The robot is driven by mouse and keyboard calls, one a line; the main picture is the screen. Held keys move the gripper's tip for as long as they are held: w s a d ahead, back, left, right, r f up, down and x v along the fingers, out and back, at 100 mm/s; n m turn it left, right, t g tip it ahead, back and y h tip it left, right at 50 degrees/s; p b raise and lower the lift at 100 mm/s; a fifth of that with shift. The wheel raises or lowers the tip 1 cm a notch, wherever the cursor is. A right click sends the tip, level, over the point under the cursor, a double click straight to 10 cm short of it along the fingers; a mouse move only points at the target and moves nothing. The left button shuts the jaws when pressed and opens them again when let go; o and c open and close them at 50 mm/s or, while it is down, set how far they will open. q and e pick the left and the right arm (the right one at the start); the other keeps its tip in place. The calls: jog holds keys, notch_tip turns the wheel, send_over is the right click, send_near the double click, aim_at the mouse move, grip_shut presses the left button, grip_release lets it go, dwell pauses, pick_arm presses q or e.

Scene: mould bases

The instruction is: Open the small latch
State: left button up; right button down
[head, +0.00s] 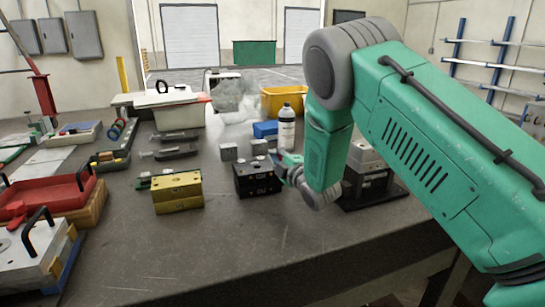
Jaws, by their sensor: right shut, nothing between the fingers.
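A small black mould block (257,178) stands on the grey workbench (230,245) near the middle of the head view. A yellow mould block (178,193) stands to its left, with a green part behind its left edge. I cannot make out the small latch for sure on either block. My right gripper (283,170) is shut and empty, just right of the black block at about its top. I cannot tell whether it touches the block. The right wrist and forearm hide part of the bench behind. My left gripper is not in view.
A grey and black block (367,170) stands behind my right forearm. Two small grey blocks (229,152), a white bottle (286,127) and a yellow bin (284,100) stand behind. A red tray (48,203) lies left. The front bench is clear.

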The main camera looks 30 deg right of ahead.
jog(key=shift+s+d+f+m+t+h+b, duration=0.15)
jog(key=shift+s+d+m+h+b, duration=0.15)
jog(key=shift+d+m, duration=0.9)
jog(key=shift+s+d+r+m+t+h+b, duration=0.15)
jog(key=shift+d+m+b, duration=0.4)
jog(key=shift+m, duration=1.1)
jog(key=shift+s+d+f+m+t+h+b, duration=0.2)
jog(key=shift+s+d+m+h, duration=0.1)
jog(key=shift+d+m, duration=0.95)
jog(key=shift+a+r, duration=0.1)
jog(key=shift+a, duration=0.1)
